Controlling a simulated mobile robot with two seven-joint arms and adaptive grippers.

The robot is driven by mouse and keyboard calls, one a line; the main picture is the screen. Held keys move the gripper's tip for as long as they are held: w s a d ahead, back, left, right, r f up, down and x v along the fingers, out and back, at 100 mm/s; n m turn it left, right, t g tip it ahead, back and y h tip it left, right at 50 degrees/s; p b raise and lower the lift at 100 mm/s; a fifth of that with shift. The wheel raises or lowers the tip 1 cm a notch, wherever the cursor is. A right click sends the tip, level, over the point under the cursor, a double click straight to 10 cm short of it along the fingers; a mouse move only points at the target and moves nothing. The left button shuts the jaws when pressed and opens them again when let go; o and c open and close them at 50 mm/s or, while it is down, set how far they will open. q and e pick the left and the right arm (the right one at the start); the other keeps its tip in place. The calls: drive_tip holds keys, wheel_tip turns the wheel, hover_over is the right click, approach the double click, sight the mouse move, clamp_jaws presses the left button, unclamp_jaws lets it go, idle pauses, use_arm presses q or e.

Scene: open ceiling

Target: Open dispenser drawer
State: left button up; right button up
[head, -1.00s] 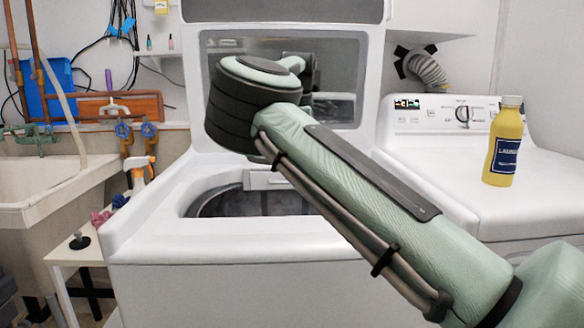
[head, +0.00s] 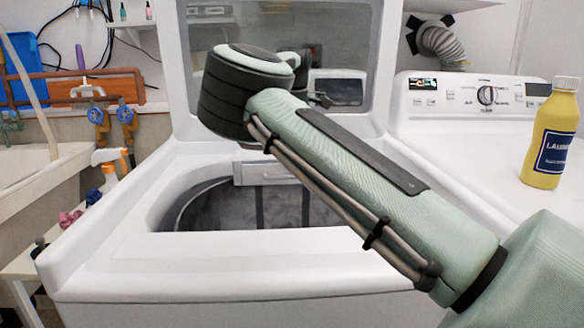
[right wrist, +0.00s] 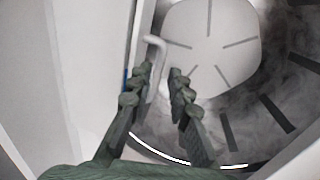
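The white dispenser drawer (head: 266,172) sits at the back of the top-loading washer's (head: 200,262) round opening. In the head view my right arm crosses in front of the washer, and its gripper is hidden. In the right wrist view my right gripper (right wrist: 162,74) is open above the tub. A pale curved handle (right wrist: 155,44) runs between its fingertips, closer to the left finger; contact is unclear. My left gripper is not in view.
The washer's lid (head: 345,25) stands open behind. A yellow detergent bottle (head: 551,135) stands on the white dryer (head: 465,150) at right. A sink (head: 45,178) and a spray bottle (head: 110,165) are at left.

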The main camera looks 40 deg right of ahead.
sight(292, 175)
drive_tip(key=f, duration=0.3)
drive_tip(key=shift+w+d+f, duration=0.1)
drive_tip(key=shift+w+d, duration=0.1)
drive_tip(key=shift+w, duration=0.05)
drive_tip(key=shift+c, duration=0.5)
clamp_jaws()
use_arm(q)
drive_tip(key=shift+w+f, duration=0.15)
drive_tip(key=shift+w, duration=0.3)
